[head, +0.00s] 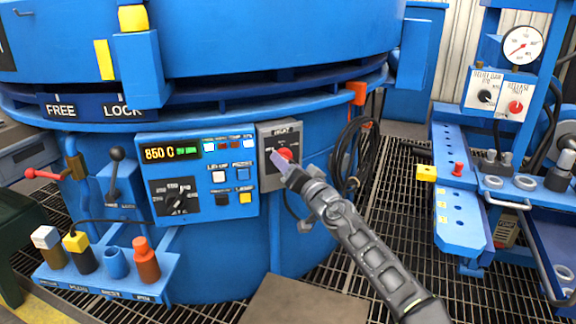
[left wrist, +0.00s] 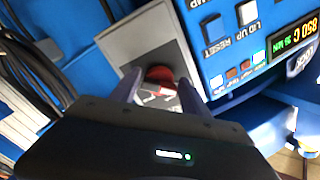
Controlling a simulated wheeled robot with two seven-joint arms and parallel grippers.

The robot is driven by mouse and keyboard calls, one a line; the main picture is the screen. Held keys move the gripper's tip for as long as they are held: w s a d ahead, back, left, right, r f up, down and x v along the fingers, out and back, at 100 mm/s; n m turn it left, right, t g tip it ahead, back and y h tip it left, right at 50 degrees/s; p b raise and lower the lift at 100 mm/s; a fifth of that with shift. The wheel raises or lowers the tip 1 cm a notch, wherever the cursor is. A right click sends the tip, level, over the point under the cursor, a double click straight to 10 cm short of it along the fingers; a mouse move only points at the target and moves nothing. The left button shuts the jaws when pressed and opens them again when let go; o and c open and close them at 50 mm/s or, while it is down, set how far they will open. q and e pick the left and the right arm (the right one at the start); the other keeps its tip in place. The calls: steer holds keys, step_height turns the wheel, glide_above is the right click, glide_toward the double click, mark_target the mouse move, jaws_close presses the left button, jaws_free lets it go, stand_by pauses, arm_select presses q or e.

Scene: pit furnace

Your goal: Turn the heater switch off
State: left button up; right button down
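The heater switch is a red rotary knob (head: 286,154) on a grey box (head: 270,181) with a label at its top, which I read as HEAT. The box is at the right end of the blue control panel. My left gripper (head: 279,162) is right at the knob, its arm reaching up from the lower right. In the left wrist view, the red knob (left wrist: 160,77) shows between the two spread fingertips (left wrist: 160,84), with some space visible beside it. Its setting is partly hidden by the fingers. My right gripper is in neither view.
The control panel (head: 209,205) beside the box has an 850 C display, buttons and a black dial. Black cables (head: 352,150) hang just right of the box. A tool rack (head: 105,278) is at lower left. A blue stand with a gauge (head: 522,45) is at right.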

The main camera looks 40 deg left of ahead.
arm_select(q)
steer(key=shift+o, duration=1.4)
steer(key=shift+r, duration=0.1)
steer(key=p+v, duration=0.2)
steer(key=v, duration=0.6)
steer(key=shift+a, duration=0.1)
